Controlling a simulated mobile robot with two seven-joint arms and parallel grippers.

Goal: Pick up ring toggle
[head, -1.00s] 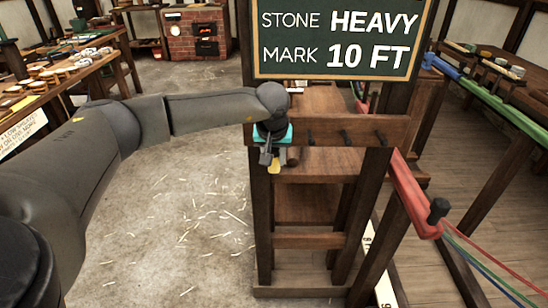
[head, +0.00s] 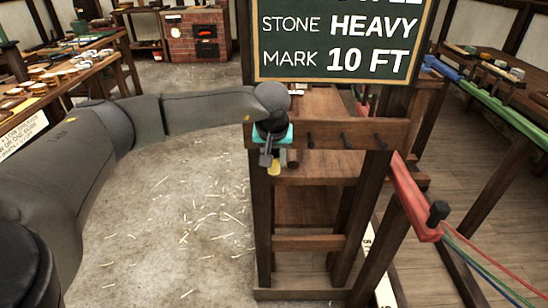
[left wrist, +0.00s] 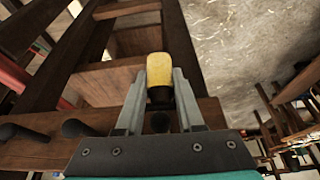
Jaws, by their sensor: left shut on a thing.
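My left gripper (head: 270,158) is at the left end of the peg rail (head: 362,133) on the wooden stand. It is shut on a small yellow piece with a dark end (left wrist: 160,75), which I take to be the ring toggle. The piece sits between the fingertips in the left wrist view, and its yellow end (head: 274,168) shows below the gripper in the head view. No ring shape can be made out. Whether the piece still touches a peg is hidden. My right gripper is not in view.
Several dark pegs stick out from the rail, one of them (head: 345,138) near its middle. A chalkboard (head: 340,40) stands above the stand. A red beam (head: 415,200) with coloured ropes runs to the right. Straw-strewn floor (head: 180,210) lies open at left.

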